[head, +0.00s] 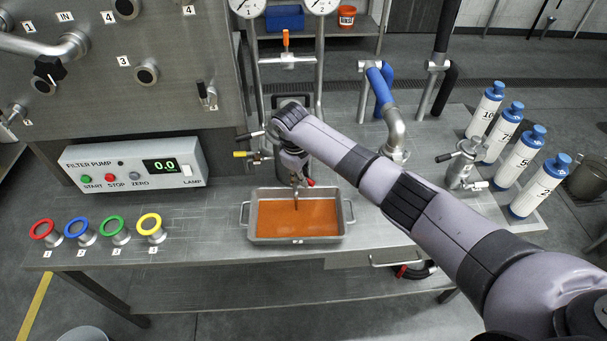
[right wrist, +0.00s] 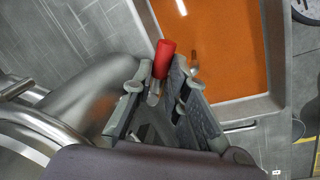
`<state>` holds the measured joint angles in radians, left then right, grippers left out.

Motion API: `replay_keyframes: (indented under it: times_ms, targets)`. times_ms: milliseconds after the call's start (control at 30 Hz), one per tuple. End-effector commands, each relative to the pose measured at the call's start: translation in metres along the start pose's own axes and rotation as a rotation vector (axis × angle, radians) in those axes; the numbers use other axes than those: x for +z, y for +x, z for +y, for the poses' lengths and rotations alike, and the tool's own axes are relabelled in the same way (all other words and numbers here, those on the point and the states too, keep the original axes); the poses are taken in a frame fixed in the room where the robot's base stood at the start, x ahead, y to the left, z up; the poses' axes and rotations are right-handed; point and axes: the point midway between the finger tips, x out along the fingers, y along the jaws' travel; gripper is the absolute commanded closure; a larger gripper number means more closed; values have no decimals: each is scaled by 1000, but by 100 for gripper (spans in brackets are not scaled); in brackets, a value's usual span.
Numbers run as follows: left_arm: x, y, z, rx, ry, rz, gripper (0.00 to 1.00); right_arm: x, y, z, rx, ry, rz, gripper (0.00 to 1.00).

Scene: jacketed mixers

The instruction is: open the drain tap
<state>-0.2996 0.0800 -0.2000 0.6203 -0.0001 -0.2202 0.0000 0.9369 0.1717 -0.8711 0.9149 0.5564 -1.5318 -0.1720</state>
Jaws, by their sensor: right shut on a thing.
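The drain tap shows by its red-tipped lever (head: 310,182), just above the tray; its body is mostly hidden behind my right arm. In the right wrist view the red handle (right wrist: 165,58) sticks out between the fingertips of my right gripper (right wrist: 157,84), which are closed on the lever's metal part. My right gripper (head: 298,177) also shows in the head view. A thin brown-orange streak (head: 296,201) runs down below the tap toward the tray, like a stream of liquid. My left gripper is not in view.
A metal tray (head: 247,222) with orange liquid stands under the tap on the steel bench. A filter pump box (head: 135,165) and several coloured rings stand left. Pipes and a blue-handled fitting (head: 380,83) stand behind my arm. Several white bottles (head: 520,158) stand right.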

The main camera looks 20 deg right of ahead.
Motion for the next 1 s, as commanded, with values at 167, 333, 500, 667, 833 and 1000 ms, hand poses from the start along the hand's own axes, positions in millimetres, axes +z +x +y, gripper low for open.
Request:
replay_keyframes:
  times_ms: [167,333,500,667,833,1000]
  targets:
    - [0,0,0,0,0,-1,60,0,0,0,0,-1,2,75]
    - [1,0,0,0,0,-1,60,0,0,0,0,-1,2,65]
    - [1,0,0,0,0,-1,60,0,0,0,0,-1,1,65]
    - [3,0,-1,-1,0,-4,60,0,-4,0,0,-1,2,65]
    - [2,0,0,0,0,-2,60,-1,-28,1,1,0,6,65]
    - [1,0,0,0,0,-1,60,-1,-65,1,2,-2,5,65]
